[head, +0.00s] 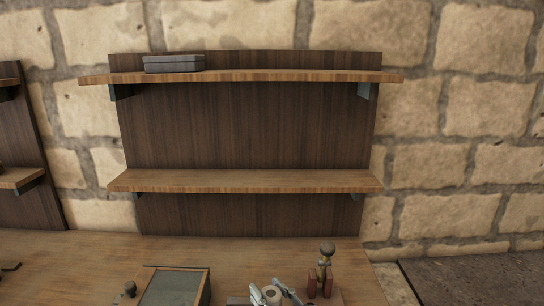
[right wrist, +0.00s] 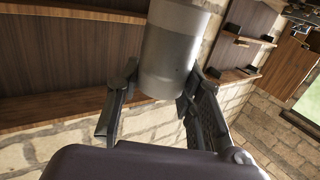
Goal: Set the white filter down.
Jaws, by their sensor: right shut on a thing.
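The white filter (head: 272,292) shows at the bottom edge of the head view, with a round hole in its top. It stands between the fingers of my right gripper (head: 273,294). In the right wrist view the filter (right wrist: 170,50) is a pale grey cylinder, and my right gripper (right wrist: 155,100) is shut on it with one finger on each side. The upper end of the filter is cut off in that view. What is under the filter is hidden, so I cannot tell if it touches the workbench (head: 75,260). My left gripper is not in view.
A red item with a dark knob (head: 325,270) stands close to the right of the filter. A dark framed tray (head: 175,287) lies to its left. Two wooden shelves, upper (head: 290,77) and lower (head: 245,182), hang behind; a grey case (head: 174,64) is on the upper one. The lower shelf is bare.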

